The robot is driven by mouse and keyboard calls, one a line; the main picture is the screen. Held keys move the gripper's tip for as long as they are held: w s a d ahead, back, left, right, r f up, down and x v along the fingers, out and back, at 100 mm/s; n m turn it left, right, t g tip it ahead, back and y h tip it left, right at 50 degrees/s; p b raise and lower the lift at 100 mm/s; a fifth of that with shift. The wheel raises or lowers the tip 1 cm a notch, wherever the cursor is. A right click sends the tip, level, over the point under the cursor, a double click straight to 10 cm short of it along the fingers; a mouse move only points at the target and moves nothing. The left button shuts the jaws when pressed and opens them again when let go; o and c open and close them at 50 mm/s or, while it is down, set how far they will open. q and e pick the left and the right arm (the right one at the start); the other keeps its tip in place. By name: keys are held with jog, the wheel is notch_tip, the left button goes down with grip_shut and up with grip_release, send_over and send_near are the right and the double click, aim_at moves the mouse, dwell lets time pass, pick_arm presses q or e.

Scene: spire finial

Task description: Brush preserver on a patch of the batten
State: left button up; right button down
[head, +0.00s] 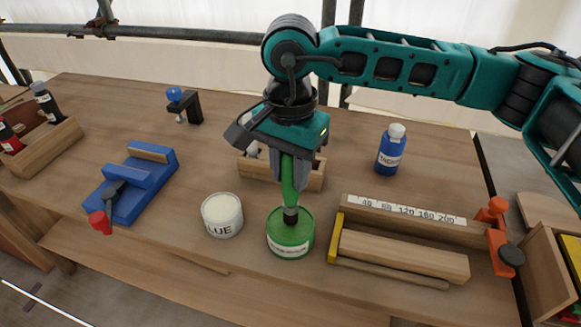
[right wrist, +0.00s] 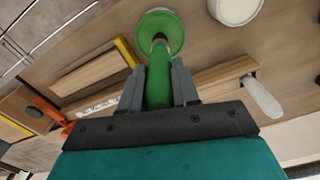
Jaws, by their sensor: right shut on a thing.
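My right gripper (head: 290,168) is shut on the green handle of a brush (head: 290,183), which points down. The brush's dark lower end is in the mouth of the green pot (head: 290,238), probably the preserver; its bristles are hidden. In the right wrist view the brush (right wrist: 159,80) reaches from between the fingers to the green pot (right wrist: 160,30). A long pale wooden bar (head: 405,256), which looks like the batten, lies right of the pot, against a yellow end piece (head: 336,238). My left gripper is not in view.
A white glue pot (head: 222,217) stands close left of the green pot. A numbered strip (head: 405,213), an orange clamp (head: 505,250) and a blue bottle (head: 391,152) are at right. A wooden tray (head: 308,180) stands behind. A blue vise (head: 130,187) is at left.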

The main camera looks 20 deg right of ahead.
jog(key=shift+f+b, duration=0.35)
jog(key=shift+f, duration=0.05)
dwell(1.2)
jog(key=shift+s+f+b, duration=0.1)
jog(key=shift+b, duration=0.25)
dwell(0.6)
jog(key=shift+r+p, duration=1.75)
jog(key=shift+r, duration=1.85)
